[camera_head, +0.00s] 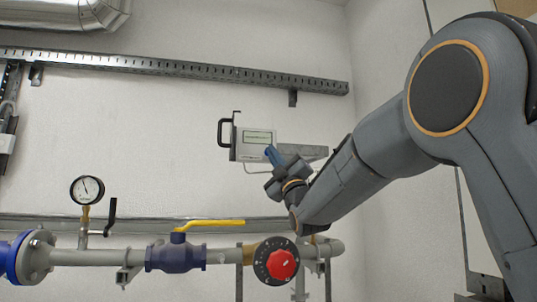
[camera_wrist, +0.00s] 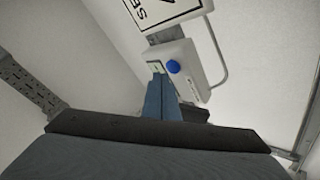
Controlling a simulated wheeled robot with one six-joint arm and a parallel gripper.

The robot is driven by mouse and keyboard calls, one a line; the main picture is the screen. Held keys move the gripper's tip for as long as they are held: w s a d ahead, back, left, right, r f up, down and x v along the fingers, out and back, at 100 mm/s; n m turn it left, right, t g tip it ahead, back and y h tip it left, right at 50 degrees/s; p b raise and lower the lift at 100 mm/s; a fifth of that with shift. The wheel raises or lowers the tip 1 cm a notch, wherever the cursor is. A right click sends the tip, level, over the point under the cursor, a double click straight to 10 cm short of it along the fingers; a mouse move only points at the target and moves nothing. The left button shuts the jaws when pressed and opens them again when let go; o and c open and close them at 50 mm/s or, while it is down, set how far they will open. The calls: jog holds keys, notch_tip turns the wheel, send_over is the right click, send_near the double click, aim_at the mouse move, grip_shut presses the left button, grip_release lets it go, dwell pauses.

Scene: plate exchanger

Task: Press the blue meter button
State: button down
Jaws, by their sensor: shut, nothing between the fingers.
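The meter (camera_head: 252,139) is a pale box with a small green display and a dark handle on its left, mounted on the back wall. In the wrist view the meter (camera_wrist: 183,52) shows its blue button (camera_wrist: 173,67), round and just to the right of my fingertips. My gripper (camera_head: 270,151) is shut and empty, its blue fingers in front of the meter's lower right part. It also shows in the wrist view (camera_wrist: 158,78), where the tips overlap the meter's face near the display. I cannot tell whether the tips touch the meter. In the head view the button is hidden.
Below runs a pipe with a pressure gauge (camera_head: 87,190), a yellow-handled valve (camera_head: 210,223) and a red knob (camera_head: 281,265). A perforated rail (camera_head: 180,68) crosses the wall above. The wall left of the meter is clear.

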jog(key=shift+w+a+b, duration=0.1)
jog(key=shift+w+b, duration=0.25)
jog(key=shift+w+a, duration=0.1)
jog(key=shift+w, duration=0.25)
dwell(0.6)
jog(key=shift+s+b, duration=0.15)
jog(key=shift+b, duration=0.25)
jog(key=shift+s+d+b, duration=0.2)
jog(key=shift+s+b, duration=0.35)
jog(key=shift+s, duration=0.1)
jog(key=shift+s, duration=0.1)
jog(key=s+b, duration=0.1)
jog(key=s, duration=0.1)
jog(key=s+d+b, duration=0.1)
jog(key=s+b, duration=0.1)
jog(key=shift+s+d, duration=0.2)
jog(key=shift+s, duration=0.1)
dwell(0.5)
